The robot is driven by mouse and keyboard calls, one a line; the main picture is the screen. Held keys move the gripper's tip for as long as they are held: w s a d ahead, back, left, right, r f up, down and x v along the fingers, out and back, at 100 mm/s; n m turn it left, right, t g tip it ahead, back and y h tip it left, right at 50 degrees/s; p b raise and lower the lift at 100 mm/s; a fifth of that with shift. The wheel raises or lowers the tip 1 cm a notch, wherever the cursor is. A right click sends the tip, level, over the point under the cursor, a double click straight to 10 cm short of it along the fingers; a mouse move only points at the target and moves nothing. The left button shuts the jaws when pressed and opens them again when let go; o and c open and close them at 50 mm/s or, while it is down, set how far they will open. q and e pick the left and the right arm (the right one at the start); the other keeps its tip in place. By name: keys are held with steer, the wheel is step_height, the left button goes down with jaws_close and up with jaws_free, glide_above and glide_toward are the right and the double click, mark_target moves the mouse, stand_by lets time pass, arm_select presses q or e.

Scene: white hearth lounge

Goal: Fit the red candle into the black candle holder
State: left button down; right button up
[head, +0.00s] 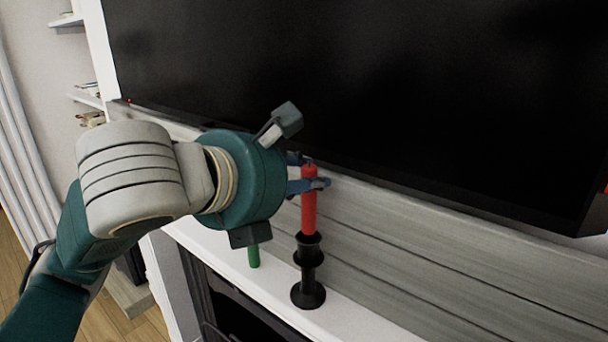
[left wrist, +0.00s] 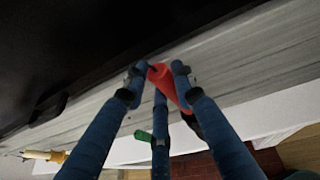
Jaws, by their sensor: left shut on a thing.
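The red candle (head: 309,212) is upright, and its lower end meets the top cup of the black candle holder (head: 308,294). I cannot tell how deep it sits in the cup. The holder stands upright on the white mantel shelf. My left gripper (head: 310,183) is shut on the candle near its top. In the left wrist view the fingers (left wrist: 158,72) close around the red candle (left wrist: 168,84), and part of the dark holder (left wrist: 192,122) shows below it. My right gripper is not in view.
A green candle (head: 254,256) stands on the white mantel (head: 345,318), left of the holder and partly behind my gripper. A large black TV (head: 370,90) hangs close above and behind. A pale yellowish object (left wrist: 45,155) shows in the left wrist view. The mantel right of the holder is clear.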

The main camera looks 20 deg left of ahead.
mark_target(304, 231)
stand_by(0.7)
arm_select(q)
steer(key=shift+p, duration=0.3)
stand_by(0.4)
steer(key=shift+p, duration=0.75)
stand_by(0.4)
steer(key=shift+f, duration=0.1)
steer(key=shift+f+b, duration=0.85)
steer(key=shift+f, duration=0.4)
steer(key=shift+f+b, duration=0.3)
